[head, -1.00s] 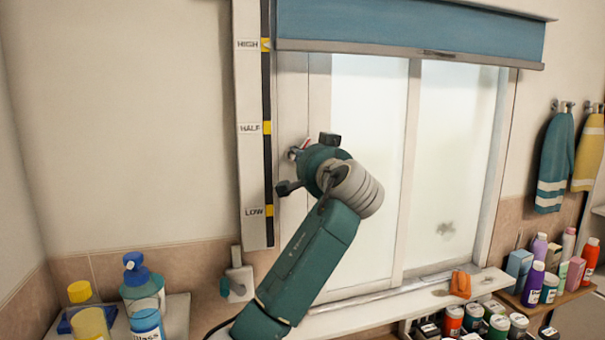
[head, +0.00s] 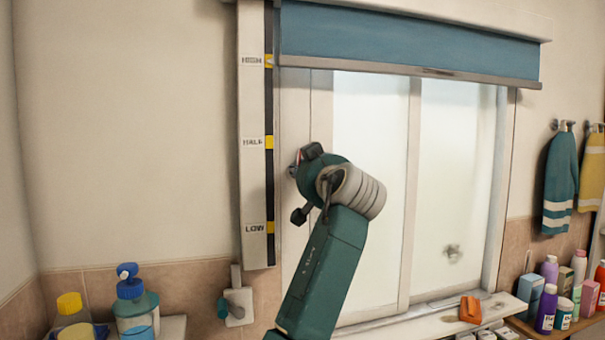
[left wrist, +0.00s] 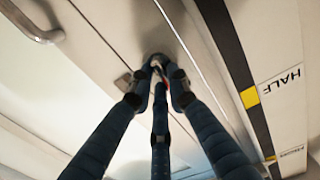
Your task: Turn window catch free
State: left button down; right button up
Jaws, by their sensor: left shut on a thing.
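The window catch (left wrist: 157,60) sits on the pale window frame, left of the glass. My left gripper (left wrist: 159,76) is shut on it; its three dark fingers close around the catch in the left wrist view. A small red-and-white bit shows between the fingertips, and the rest of the catch is mostly hidden. In the head view my left gripper (head: 298,170) reaches up to the frame, near the HALF mark, and its own body hides most of the catch. My right gripper is in neither view.
A blue blind (head: 410,40) hangs above the window. A gauge strip (head: 253,180) marked HIGH, HALF, LOW is close left of the gripper. An orange block (head: 471,309) lies on the sill (head: 400,325). Bottles stand at both lower sides. Towels (head: 560,175) hang at right.

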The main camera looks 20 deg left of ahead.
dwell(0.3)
pick_arm(q)
jog(key=c, duration=1.7)
grip_release()
jog(key=shift+o, duration=0.2)
jog(key=v, duration=1.2)
jog(key=shift+d, duration=0.1)
